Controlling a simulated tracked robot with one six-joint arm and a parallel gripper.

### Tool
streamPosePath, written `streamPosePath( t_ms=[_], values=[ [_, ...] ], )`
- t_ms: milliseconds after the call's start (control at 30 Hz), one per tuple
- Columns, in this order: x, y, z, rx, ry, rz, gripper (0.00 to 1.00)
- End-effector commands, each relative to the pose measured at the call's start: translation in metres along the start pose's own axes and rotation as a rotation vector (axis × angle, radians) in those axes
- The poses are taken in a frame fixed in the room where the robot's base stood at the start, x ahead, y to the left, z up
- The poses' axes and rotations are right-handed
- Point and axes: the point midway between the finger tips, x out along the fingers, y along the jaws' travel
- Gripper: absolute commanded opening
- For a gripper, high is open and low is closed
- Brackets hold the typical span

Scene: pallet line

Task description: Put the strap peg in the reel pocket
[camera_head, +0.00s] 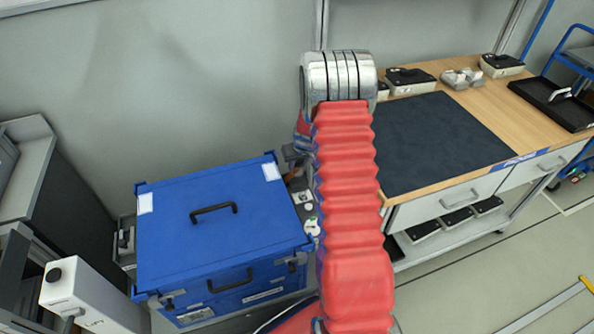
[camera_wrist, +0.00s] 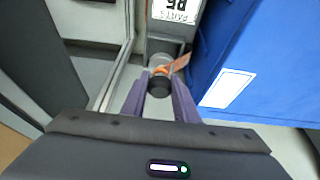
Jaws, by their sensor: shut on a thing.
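My gripper (camera_wrist: 161,82) shows in the wrist view with two purple fingers. They are shut on a short dark round piece with an orange band and a reddish-brown tab, which I take to be the strap peg (camera_wrist: 159,87). In the head view my red-sleeved arm hides most of the gripper and the peg. I cannot pick out the reel pocket for sure in either view.
A grey labelled part (camera_wrist: 175,18) lies ahead. A workbench with a dark mat (camera_head: 440,140) stands at right.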

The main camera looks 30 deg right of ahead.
Motion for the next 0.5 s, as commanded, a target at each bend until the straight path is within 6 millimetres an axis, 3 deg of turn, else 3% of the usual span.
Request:
streamPosePath(
  t_ms=[300, 500],
  values=[
    [0.031, 0.000, 0.013, 0.000, -0.001, 0.000, 0.00],
    [0.032, 0.000, 0.013, 0.000, 0.001, 0.000, 0.00]
  ],
)
